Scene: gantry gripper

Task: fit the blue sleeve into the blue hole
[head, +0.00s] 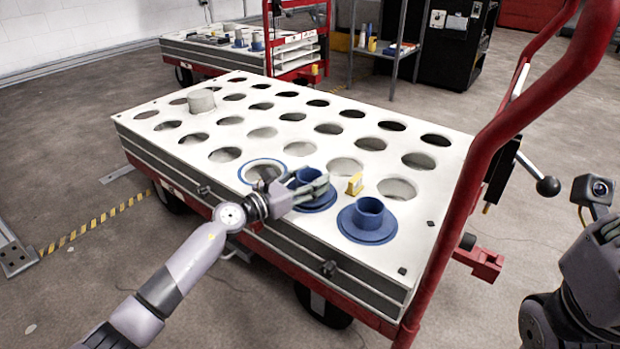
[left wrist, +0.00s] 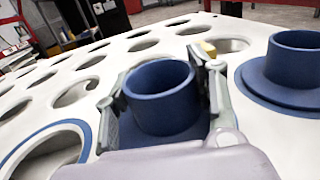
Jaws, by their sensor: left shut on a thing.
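My left gripper (head: 312,190) is shut on a blue sleeve (head: 305,176), with one finger on each side of its upright tube. In the left wrist view this sleeve (left wrist: 160,92) stands between the fingers, its wide flange partly hidden by the gripper. I cannot tell whether the flange touches the table top. The blue hole (head: 249,181), ringed in blue, lies just left of the gripper; it also shows at the lower left in the left wrist view (left wrist: 22,147). A second blue flanged sleeve (head: 368,222) stands to the right. My right gripper is out of view.
The white cart top (head: 330,255) has rows of open holes. A grey cylinder (head: 201,100) stands at the far left. A red cart handle (head: 480,160) rises on the right.

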